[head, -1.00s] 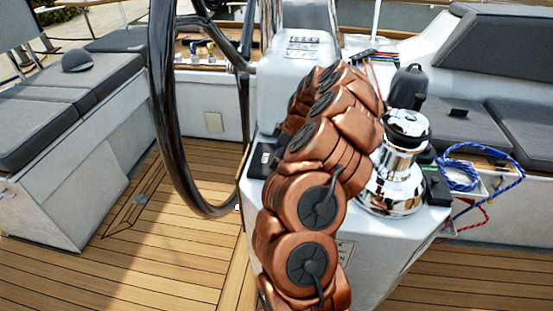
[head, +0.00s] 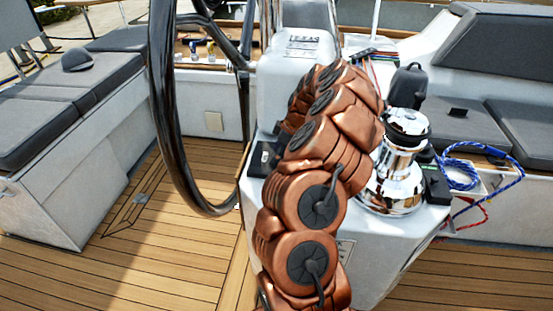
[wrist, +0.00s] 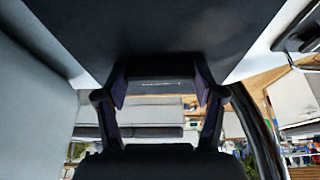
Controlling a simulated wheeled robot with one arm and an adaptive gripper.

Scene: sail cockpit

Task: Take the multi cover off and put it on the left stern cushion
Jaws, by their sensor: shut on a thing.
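My gripper (wrist: 161,82) shows only in the wrist view, its two dark fingers spread apart and gripping a dark thing between them. That thing appears to be the multi cover (wrist: 160,30), a large dark panel filling the top of the wrist view; its full outline is cut off. In the head view the gripper and the cover are hidden behind my copper arm and the white pedestal. Dark grey cushions (head: 92,80) lie on the left bench, with a further one (head: 118,40) at its back end. I cannot tell for sure which is the left stern cushion.
A black steering wheel (head: 163,120) stands left of the white pedestal (head: 292,85). A chrome winch (head: 392,170) with blue rope (head: 460,180) is close on the right. The teak floor (head: 170,260) is clear at left.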

